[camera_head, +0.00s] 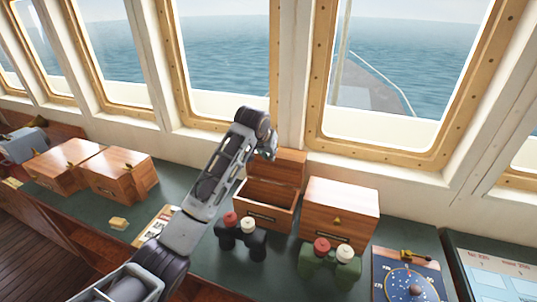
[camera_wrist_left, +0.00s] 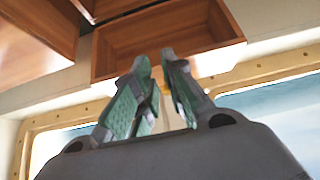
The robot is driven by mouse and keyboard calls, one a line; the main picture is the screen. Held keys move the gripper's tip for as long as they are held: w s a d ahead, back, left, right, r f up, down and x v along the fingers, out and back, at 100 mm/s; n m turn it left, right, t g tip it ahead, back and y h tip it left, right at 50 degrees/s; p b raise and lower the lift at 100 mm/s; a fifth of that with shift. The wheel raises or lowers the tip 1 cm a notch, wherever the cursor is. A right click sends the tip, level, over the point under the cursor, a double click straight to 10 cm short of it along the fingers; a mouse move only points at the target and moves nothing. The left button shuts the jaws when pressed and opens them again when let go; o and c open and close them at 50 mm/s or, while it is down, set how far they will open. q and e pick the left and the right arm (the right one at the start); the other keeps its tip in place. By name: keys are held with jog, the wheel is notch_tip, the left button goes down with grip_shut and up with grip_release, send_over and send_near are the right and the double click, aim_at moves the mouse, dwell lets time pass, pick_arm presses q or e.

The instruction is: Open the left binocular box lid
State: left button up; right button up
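The left binocular box (camera_head: 264,216) is wooden and open; its lid (camera_head: 291,163) is raised at the back, and its inside shows dark. The wrist view shows the open box (camera_wrist_left: 118,50) at the top, seen from above and behind. My left gripper (camera_head: 268,150) is beside the raised lid's upper left, partly hidden by its own wrist. In the wrist view my left gripper (camera_wrist_left: 157,62) has its fingers a little apart, with a small yellowish piece behind the gap. Whether the fingers touch the lid is unclear. My right gripper is out of view.
A closed wooden box (camera_head: 338,213) with a brass latch stands to the right. Black binoculars (camera_head: 240,240) and green binoculars (camera_head: 328,267) stand in front of the boxes. More wooden boxes (camera_head: 117,174) are at left. Window frames rise close behind the counter.

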pick_arm(q)
jog(key=o, duration=0.5)
jog(key=shift+s+a+r, duration=0.1)
jog(key=shift+s+r, duration=0.1)
jog(key=shift+v, duration=6)
jog(key=shift+f, duration=0.1)
